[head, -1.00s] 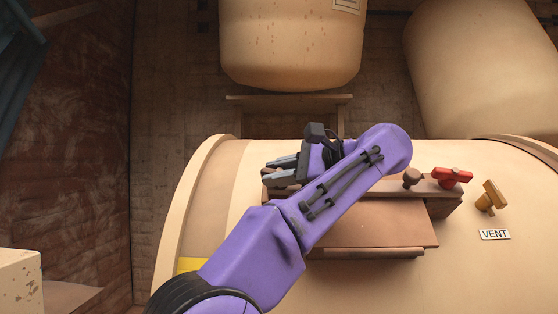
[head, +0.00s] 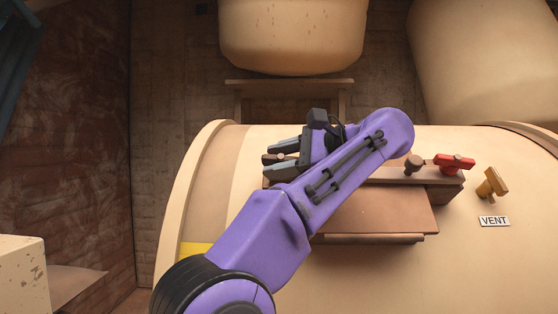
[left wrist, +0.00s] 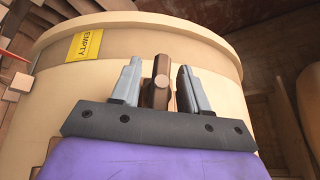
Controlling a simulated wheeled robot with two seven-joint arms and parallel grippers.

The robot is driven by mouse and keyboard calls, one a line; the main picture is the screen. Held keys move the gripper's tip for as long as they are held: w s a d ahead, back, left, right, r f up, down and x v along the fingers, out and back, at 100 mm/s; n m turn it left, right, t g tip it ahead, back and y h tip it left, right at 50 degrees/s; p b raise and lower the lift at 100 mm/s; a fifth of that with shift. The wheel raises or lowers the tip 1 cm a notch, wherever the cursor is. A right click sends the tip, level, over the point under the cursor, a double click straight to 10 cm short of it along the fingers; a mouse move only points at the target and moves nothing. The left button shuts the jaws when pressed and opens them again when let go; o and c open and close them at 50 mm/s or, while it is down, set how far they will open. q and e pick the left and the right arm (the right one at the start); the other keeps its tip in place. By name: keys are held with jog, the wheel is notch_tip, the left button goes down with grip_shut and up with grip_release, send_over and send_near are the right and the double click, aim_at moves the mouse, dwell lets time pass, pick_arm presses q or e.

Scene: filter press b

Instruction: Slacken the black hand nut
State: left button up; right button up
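My left gripper (head: 280,160) reaches over the tank, at the left end of the brown bar on its top. In the left wrist view my left gripper (left wrist: 160,82) is open, with one finger on each side of a brown knob-like piece (left wrist: 161,70). Gaps show between the piece and the fingers. In the head view only a small end of it (head: 281,156) shows between the fingers. No clearly black nut shows; this piece may be the hand nut, but its colour looks brown. My right gripper is not in view.
On the bar's right end are a dark brown knob (head: 413,163) and a red handle (head: 454,163). A yellow valve (head: 491,184) stands beside a VENT label (head: 494,221). A brown hatch plate (head: 375,212) lies below the bar. Other tanks (head: 292,35) stand behind.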

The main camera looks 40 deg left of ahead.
aim_at(286, 156)
pick_arm(q)
jog(key=p+v, duration=0.3)
jog(key=v, duration=0.3)
jog(key=shift+w+d+r, duration=0.1)
jog(key=shift+d+r, duration=0.05)
jog(key=shift+r, duration=0.05)
jog(key=shift+d+p, duration=0.5)
jog(key=shift+d, duration=0.05)
jog(key=shift+a+f, duration=0.1)
jog(key=shift+f, duration=0.05)
